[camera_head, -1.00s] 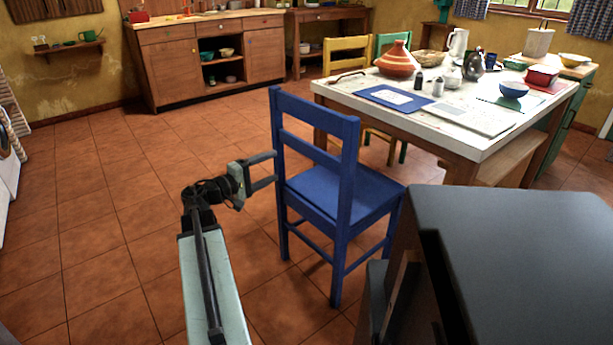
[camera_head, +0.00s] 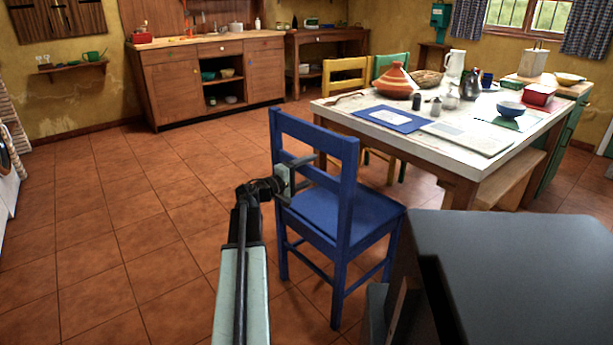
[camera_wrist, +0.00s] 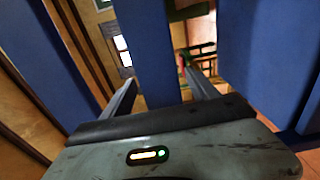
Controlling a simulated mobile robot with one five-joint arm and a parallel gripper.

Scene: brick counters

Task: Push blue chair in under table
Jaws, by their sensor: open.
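The blue chair (camera_head: 352,212) stands upright in front of the table, its backrest toward me and its seat facing the table (camera_head: 405,150). My gripper (camera_head: 312,172) is at the chair's backrest, at the height of the middle slat. In the wrist view the blue slat (camera_wrist: 152,50) lies between my two open fingers (camera_wrist: 160,92), one finger on each side. Blue backrest parts flank the fingers on both sides there. I cannot tell whether the fingers touch the slat. The far fingertips are partly hidden by the chair in the head view.
A yellow chair (camera_head: 347,72) and a green chair (camera_head: 388,66) stand on the table's far side. A wooden bench (camera_head: 510,183) is at its near right side. A tagine (camera_head: 397,80) and other tableware stand on top. Open tiled floor lies to the left.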

